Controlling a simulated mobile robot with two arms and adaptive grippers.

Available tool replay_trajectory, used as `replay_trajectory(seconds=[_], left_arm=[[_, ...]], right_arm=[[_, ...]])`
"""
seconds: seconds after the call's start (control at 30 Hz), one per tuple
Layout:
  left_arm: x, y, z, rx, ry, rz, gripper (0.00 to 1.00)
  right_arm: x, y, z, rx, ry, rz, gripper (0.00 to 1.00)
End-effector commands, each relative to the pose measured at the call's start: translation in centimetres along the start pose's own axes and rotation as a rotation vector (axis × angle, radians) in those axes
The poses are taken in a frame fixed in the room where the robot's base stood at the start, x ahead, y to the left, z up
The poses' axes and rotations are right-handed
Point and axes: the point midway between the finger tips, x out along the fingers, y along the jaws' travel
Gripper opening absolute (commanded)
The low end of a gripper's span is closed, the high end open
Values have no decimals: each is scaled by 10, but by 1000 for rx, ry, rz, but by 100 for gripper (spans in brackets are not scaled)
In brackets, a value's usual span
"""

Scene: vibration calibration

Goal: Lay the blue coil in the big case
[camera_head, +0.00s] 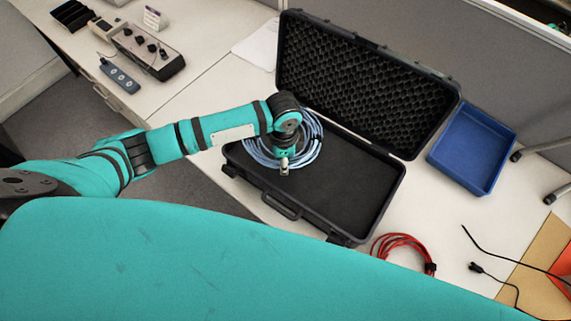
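The blue coil (313,149) lies in the left part of the big black case (345,200), flat or nearly so on its dark base. The case stands open on the table, with its foam-lined lid (360,85) raised at the back. My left gripper (284,170) is over the coil's near part, pointing down, and hides some of it. Its fingers are too small to tell whether they are open, shut or touching the coil. My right gripper is not in view.
A blue tray (472,150) stands right of the case. A red coil (404,248) lies in front of the case's right corner, with black cables (490,270) farther right. A grey partition rises behind.

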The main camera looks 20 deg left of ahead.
Motion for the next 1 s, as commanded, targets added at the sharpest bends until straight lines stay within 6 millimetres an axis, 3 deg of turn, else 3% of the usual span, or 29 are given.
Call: replay_trajectory(seconds=[0.2, 0.47, 0.5, 0.63, 1.0], left_arm=[[27, -1, 0, 0, 0, 0, 0], [31, -1, 0, 1, 1, -1, 0], [33, 0, 0, 0, -1, 2, 34], [32, 0, 0, 0, -1, 2, 51], [26, -1, 0, 0, 0, 0, 52]], right_arm=[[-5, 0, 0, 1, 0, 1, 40], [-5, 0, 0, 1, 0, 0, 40], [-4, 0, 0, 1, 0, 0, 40], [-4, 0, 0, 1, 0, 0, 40], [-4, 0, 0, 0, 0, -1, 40]])
